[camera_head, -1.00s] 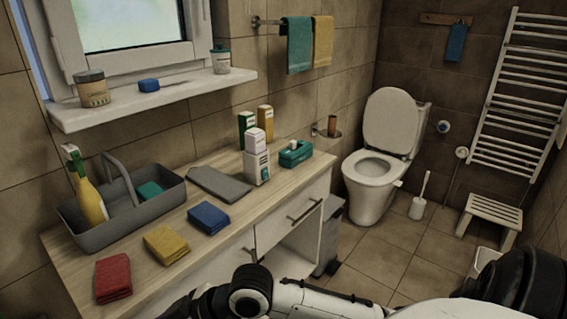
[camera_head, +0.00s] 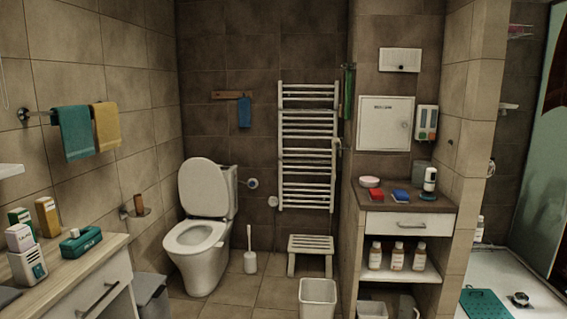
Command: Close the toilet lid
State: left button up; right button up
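The white toilet (camera_head: 200,255) stands against the back wall, left of centre in the head view. Its lid (camera_head: 204,188) is raised and leans back toward the cistern (camera_head: 232,190). The seat (camera_head: 195,237) lies down on the bowl, and the bowl opening shows. Neither of my grippers is in the head view.
A wooden counter (camera_head: 70,277) with boxes is at the left, with a grey bin (camera_head: 152,295) beside it. A toilet brush (camera_head: 250,255), a white stool (camera_head: 310,250) and a white bin (camera_head: 318,298) stand right of the toilet.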

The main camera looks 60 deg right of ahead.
aim_at(203, 190)
jog(key=z, duration=1)
jog(key=i, duration=0.45)
jog(key=z, duration=1)
jog(key=i, duration=1.45)
jog(key=u, duration=0.6)
jog(key=i, duration=0.65)
jog(key=u, duration=0.25)
jog(key=i, duration=2.35)
jog(key=z, duration=1.1)
